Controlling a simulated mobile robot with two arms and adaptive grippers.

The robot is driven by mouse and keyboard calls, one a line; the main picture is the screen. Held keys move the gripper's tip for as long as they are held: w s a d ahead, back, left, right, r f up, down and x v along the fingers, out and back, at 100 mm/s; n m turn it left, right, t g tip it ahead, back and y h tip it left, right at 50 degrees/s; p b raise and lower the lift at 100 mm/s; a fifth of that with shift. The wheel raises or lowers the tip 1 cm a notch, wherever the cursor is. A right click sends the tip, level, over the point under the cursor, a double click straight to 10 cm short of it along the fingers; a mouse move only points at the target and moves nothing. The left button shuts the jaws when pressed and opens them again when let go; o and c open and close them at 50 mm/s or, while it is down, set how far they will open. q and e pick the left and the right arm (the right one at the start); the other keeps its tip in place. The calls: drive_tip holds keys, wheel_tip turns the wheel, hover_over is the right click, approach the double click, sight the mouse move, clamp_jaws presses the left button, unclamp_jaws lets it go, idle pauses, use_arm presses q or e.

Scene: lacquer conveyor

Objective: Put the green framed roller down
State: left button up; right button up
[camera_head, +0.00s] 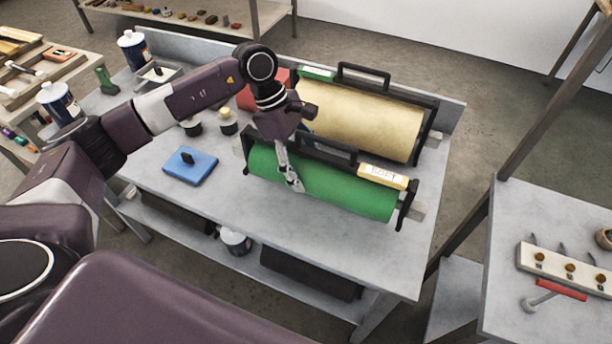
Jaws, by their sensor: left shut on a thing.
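The green framed roller (335,190) is a green cylinder in a black frame with a top handle and a pale yellow label (383,176). It is at the front right of the grey workbench (220,215). My left gripper (290,165) is over the left part of the roller, shut at its black handle bar. From this view I cannot tell whether the roller rests on the bench or hangs just above it. My right gripper is not in view.
A cream framed roller (365,122) stands just behind the green one. A red block (250,98), small pots (228,122) and a blue pad (190,166) are to the left. The bench front left of the roller is clear. A side table (510,220) stands right.

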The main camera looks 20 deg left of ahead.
use_arm(q)
drive_tip(key=shift+w+f+p, duration=0.1)
drive_tip(key=shift+f+p, duration=0.4)
drive_tip(key=shift+f, duration=1.8)
drive_tip(key=shift+d, duration=0.1)
drive_tip(key=o, duration=0.8)
drive_tip(key=shift+f, duration=0.3)
drive_tip(key=o, duration=0.5)
drive_tip(key=shift+r, duration=0.1)
